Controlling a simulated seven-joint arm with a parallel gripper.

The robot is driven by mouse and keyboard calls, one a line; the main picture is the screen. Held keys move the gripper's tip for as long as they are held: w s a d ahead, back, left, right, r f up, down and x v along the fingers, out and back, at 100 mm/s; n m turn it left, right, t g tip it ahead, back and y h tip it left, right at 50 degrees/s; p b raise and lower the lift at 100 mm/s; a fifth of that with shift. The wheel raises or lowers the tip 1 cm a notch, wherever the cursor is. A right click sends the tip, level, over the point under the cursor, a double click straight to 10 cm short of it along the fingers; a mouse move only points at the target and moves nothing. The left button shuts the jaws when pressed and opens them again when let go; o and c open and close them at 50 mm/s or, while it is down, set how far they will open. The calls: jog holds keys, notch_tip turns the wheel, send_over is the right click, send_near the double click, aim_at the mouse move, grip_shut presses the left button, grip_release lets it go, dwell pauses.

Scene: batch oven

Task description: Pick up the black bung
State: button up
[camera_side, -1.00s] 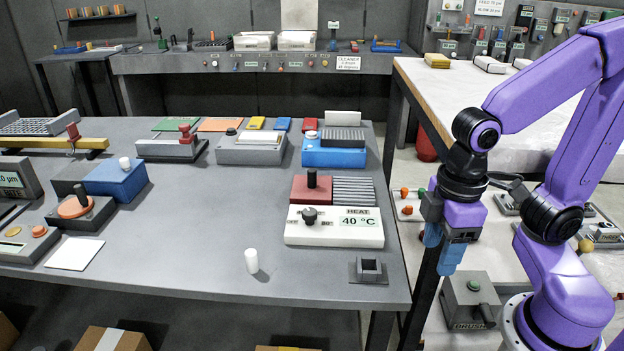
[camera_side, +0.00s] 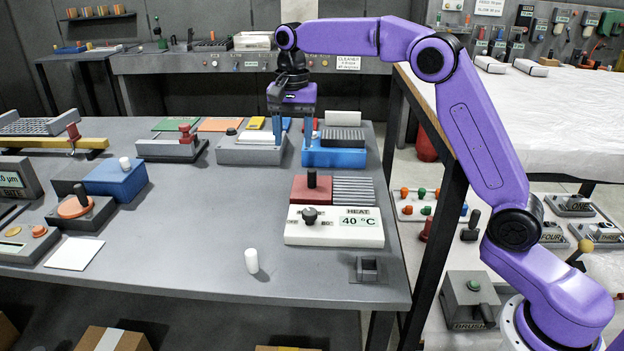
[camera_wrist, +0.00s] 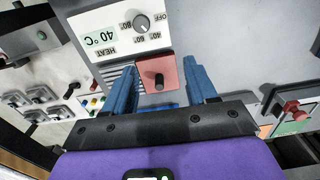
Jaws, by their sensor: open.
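The black bung (camera_side: 312,177) is a short dark cylinder standing upright on a red block (camera_side: 300,196), at the left of a ribbed grey strip, behind the white heat unit. In the wrist view the bung (camera_wrist: 159,81) shows between the fingers, below them, with the red block (camera_wrist: 147,72) around its foot. My gripper (camera_side: 297,156), with blue fingers, is open and empty, pointing down over the table, above and a little behind the bung. In the wrist view my gripper's fingers (camera_wrist: 162,75) are spread on either side of the red block. They appear clear of the bung.
The white heat unit (camera_side: 352,231), with a black dial and a 40 °C label, adjoins the red block in front. A blue block unit (camera_side: 335,157) and a grey unit (camera_side: 240,153) stand behind. A white cylinder (camera_side: 251,261) stands at the front.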

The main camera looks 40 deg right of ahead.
jog(key=w+d+m, duration=0.5)
jog(key=w+d, duration=0.1)
jog(key=m, duration=0.4)
send_near(312, 170)
notch_tip(312, 170, down, 12)
jog(key=shift+r, duration=0.2)
jog(key=shift+c, duration=0.3)
grip_shut()
